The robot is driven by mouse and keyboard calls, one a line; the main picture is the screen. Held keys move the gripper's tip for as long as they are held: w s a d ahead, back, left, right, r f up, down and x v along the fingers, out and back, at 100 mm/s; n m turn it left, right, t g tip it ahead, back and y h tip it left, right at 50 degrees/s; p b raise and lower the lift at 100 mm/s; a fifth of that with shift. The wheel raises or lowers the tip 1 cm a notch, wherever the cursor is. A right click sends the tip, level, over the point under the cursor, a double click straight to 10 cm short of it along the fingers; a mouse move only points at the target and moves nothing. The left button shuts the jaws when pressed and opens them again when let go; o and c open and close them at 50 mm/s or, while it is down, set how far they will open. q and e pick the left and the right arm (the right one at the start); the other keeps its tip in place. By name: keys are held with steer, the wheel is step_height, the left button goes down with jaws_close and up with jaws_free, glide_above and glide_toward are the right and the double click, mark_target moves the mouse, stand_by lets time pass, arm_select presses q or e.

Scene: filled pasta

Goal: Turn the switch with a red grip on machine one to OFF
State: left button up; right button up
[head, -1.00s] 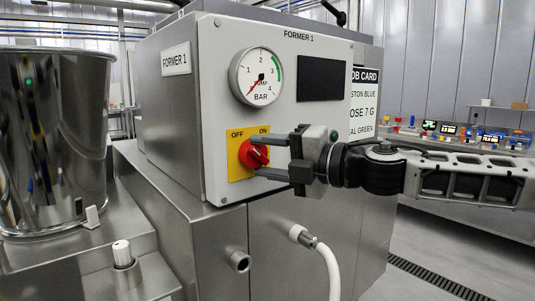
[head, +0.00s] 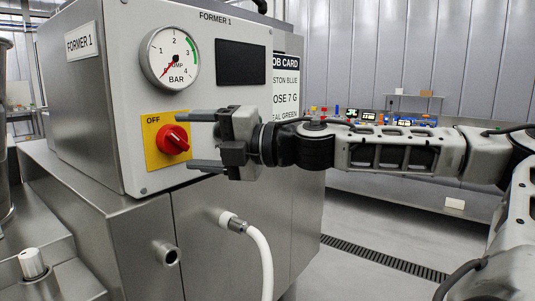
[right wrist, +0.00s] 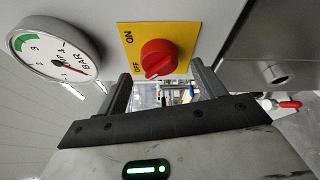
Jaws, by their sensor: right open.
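The switch with a red grip (head: 172,139) sits on a yellow plate (head: 153,160) on the front of the grey machine labelled FORMER 1 (head: 215,17). OFF shows at the plate's upper left; my gripper's upper finger hides ON in the head view. The right wrist view shows the red grip (right wrist: 158,58) with both labels, and a pale mark on its OFF side. My right gripper (head: 184,140) is open, its fingers above and below the grip's height, just right of it and holding nothing. In the wrist view the grip lies beyond the fingertips (right wrist: 160,72). My left gripper is not in view.
A pressure gauge (head: 170,58) and dark screen (head: 241,62) are above the switch. A white hose (head: 262,255) and a pipe stub (head: 166,254) stick out below. A white knob (head: 32,263) stands at lower left. Open floor lies right of the machine.

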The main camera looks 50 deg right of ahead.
arm_select(q)
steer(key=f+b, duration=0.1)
steer(key=b, duration=0.2)
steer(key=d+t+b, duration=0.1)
steer(key=b, duration=0.2)
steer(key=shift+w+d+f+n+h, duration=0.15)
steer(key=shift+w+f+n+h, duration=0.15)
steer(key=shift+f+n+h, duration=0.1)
arm_select(e)
steer(key=v, duration=1.4)
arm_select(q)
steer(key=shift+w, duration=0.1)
arm_select(e)
steer(key=shift+w+f, duration=0.1)
